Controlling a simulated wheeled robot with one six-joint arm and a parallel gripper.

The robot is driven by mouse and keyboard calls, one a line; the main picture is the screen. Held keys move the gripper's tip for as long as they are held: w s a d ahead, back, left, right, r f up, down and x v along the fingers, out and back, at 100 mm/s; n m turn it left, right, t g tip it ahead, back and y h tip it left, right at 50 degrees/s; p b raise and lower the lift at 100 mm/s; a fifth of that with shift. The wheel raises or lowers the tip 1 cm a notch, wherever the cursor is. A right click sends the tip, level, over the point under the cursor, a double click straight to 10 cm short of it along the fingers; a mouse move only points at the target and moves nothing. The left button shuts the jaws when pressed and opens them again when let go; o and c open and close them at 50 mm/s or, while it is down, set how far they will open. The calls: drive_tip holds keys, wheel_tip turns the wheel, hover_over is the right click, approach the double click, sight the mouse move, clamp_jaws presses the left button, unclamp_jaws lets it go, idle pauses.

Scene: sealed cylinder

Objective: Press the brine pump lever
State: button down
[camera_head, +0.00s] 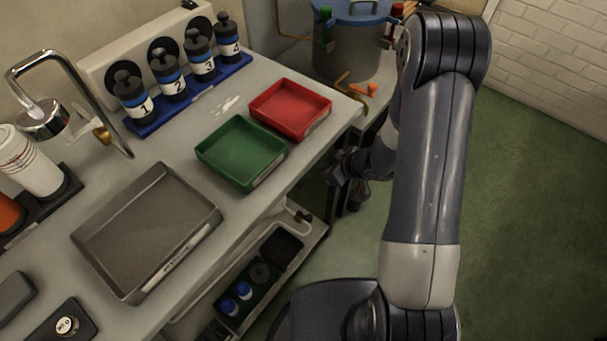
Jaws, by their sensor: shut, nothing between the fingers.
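No part is clearly readable as the brine pump lever. A chrome gooseneck tap (42,118) with a brass-coloured fitting (102,134) stands at the left of the bench; I cannot tell whether it belongs to the pump. A small orange handle-like piece (364,90) lies by the grey vessel (345,55) at the back. My gripper (354,197) is small and dark, partly behind my arm, beyond the bench's front edge. It is shut and holds nothing. It is apart from the tap and lower than the bench top.
On the bench (225,215) are a green tray (240,152), a red tray (290,108), a grey tray (150,230) and several numbered black bottles in a blue rack (190,97). A lower shelf (312,238) holds blue-capped items. Green floor (540,200) is clear at right.

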drive_tip(key=shift+f, duration=0.1)
drive_tip(key=b, duration=0.2)
hover_over(304, 182)
wheel_tip(304, 182, down, 7)
drive_tip(key=shift+f, duration=0.1)
wheel_tip(304, 182, down, 2)
drive_tip(key=shift+f+b, duration=0.25)
drive_tip(key=shift+b, duration=0.35)
drive_tip(key=shift+f, duration=0.6)
